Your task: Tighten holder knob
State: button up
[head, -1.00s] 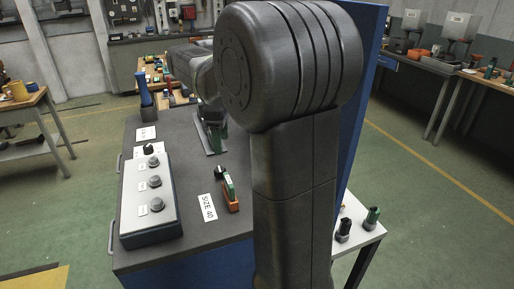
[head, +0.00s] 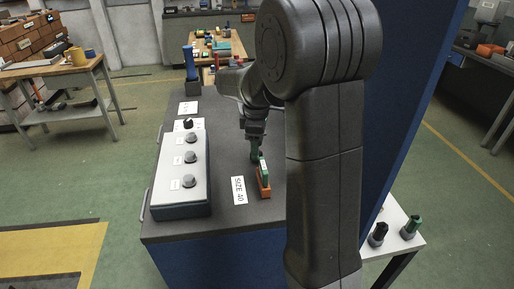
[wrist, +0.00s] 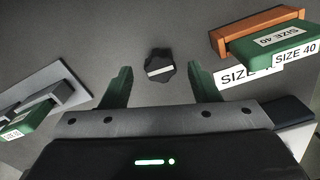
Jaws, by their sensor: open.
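The black holder knob (wrist: 160,66) with a white line across its top shows in the wrist view, on the dark grey bench top. My gripper (wrist: 159,72) is open, with one green finger on each side of the knob. Gaps show on both sides, and I see no contact. In the head view my gripper (head: 256,152) points down over the bench, behind the orange block (head: 264,191) with its green piece (head: 263,171). The knob cannot be made out there.
A sloped control box (head: 182,208) with several knobs stands on the left of the bench (head: 226,222). A "SIZE 40" card (head: 239,190) lies beside the orange block. A grey holder (wrist: 69,93) with a green piece (wrist: 22,124) is at left. A blue panel (head: 408,125) rises at right.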

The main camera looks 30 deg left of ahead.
jog(key=shift+f, duration=0.7)
jog(key=c, duration=1)
jog(key=shift+o, duration=0.2)
